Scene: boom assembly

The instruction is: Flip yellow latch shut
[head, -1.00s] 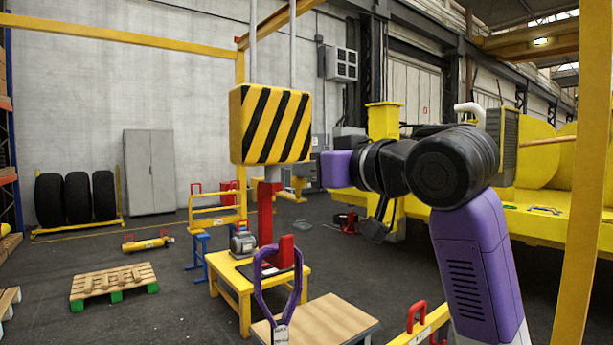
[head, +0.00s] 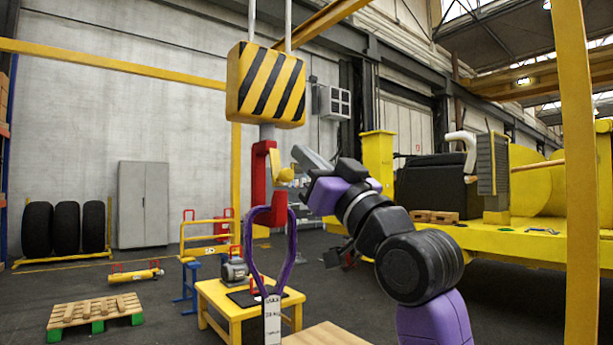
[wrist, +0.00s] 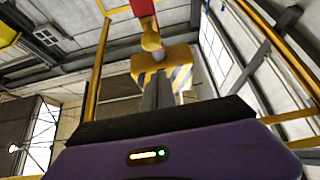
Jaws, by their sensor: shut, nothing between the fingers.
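The red hook (head: 261,178) hangs upright under a yellow block with black stripes (head: 266,85). The yellow latch (head: 284,174) sticks out at the hook's right side. In the wrist view the latch (wrist: 151,40) is just beyond the fingertips, below the red hook (wrist: 142,7). My gripper (head: 299,153) is right of the hook, its grey fingers shut and empty, tips close to the latch. I cannot tell whether they touch it. A purple sling (head: 289,250) with a white tag loops up at the hook's lower end; how it sits there is partly unclear.
A yellow table (head: 217,293) with a grey motor (head: 234,270) stands below and behind the hook. A yellow post (head: 578,190) rises at the right, before a large yellow machine (head: 520,246). Open floor lies at the left around a wooden pallet (head: 95,311).

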